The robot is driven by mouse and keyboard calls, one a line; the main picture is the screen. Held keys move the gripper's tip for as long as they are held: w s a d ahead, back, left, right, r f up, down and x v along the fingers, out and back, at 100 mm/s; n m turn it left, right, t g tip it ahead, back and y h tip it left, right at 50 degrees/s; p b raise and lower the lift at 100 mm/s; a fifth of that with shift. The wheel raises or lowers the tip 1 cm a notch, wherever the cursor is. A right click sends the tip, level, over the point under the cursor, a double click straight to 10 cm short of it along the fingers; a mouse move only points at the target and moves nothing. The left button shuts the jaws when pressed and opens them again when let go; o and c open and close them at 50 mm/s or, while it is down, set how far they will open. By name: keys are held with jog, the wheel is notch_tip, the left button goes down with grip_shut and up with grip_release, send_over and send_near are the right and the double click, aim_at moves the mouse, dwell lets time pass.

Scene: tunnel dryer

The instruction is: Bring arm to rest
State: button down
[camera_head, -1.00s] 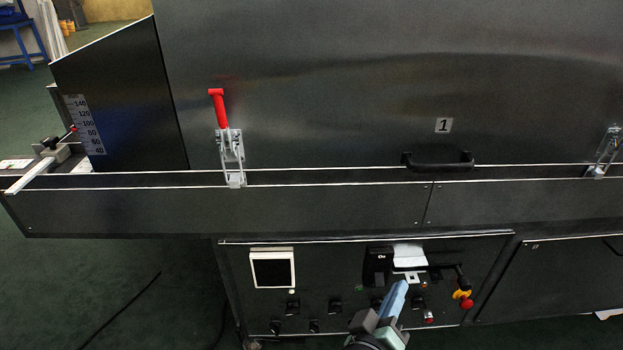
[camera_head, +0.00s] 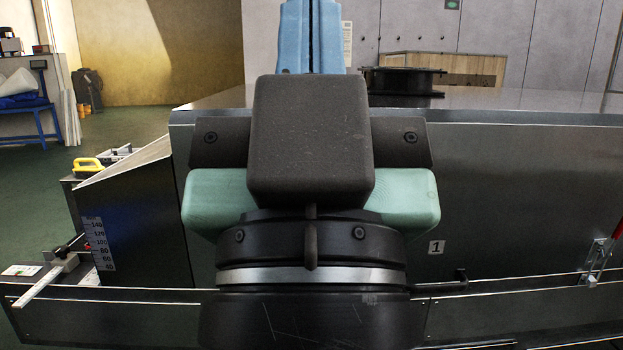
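My gripper (camera_head: 312,38) is raised close in front of the camera and fills the middle of the view. Its black and green body is below, and its blue fingers point up, cut off by the top edge. The fingers lie side by side with no gap visible between them, and I see nothing held. Behind it stands the dark metal dryer (camera_head: 530,190), with label 1 (camera_head: 436,247) on its side. The gripper hides the dryer's left clamp and most of the black handle (camera_head: 460,280).
A right clamp (camera_head: 597,255) with a red handle is at the right edge. A scale (camera_head: 99,243) and a small slide fixture (camera_head: 60,262) are at the lower left. A yellow-handled tool (camera_head: 88,164) lies behind them. A blue-legged table (camera_head: 40,115) stands far left, with open green floor before it.

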notch_tip(320, 180, up, 26)
jog(key=p, duration=2.3)
jog(key=shift+p, duration=0.3)
jog(key=c, duration=1.5)
grip_release()
jog(key=shift+c, duration=0.2)
